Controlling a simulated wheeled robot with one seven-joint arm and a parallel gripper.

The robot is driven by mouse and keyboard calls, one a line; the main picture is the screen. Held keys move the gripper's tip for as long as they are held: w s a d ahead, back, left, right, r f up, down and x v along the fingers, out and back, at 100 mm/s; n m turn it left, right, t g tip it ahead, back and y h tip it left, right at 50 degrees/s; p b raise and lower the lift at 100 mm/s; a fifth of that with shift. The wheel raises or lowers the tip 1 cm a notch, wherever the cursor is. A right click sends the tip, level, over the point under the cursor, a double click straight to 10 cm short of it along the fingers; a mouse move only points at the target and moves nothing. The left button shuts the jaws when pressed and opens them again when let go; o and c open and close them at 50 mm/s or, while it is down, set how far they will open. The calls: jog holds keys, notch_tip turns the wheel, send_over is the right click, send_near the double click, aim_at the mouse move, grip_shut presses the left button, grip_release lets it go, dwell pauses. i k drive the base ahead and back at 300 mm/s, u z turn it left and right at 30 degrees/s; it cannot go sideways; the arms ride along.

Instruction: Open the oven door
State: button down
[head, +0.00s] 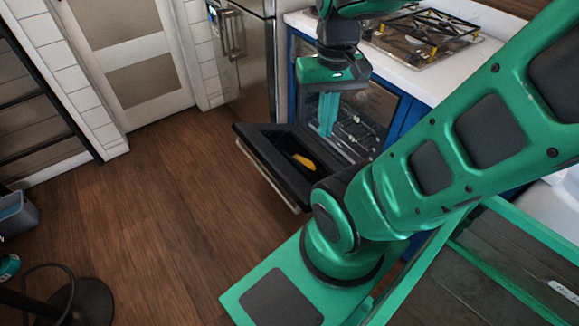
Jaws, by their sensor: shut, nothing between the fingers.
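The oven door (262,150) is folded down and outward, low over the floor, in the middle of the head view. Its handle bar (268,178) runs along its outer edge. The oven cavity (362,112) is open behind it, with wire racks showing. My gripper (326,130) points down above the inner part of the door, in front of the cavity. Its fingers are shut with nothing between them. I cannot tell whether the fingertips touch the door. My arm hides the right part of the oven front.
A yellow object (303,162) shows on the inner face of the door. A gas cooktop (425,32) sits on the white counter (399,62) above. A steel fridge (240,55) stands to the left.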

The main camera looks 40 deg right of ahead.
aim_at(288, 140)
jog(key=z, duration=2.25)
jog(key=k, duration=0.7)
jog(key=u, duration=0.9)
jog(key=i, duration=1)
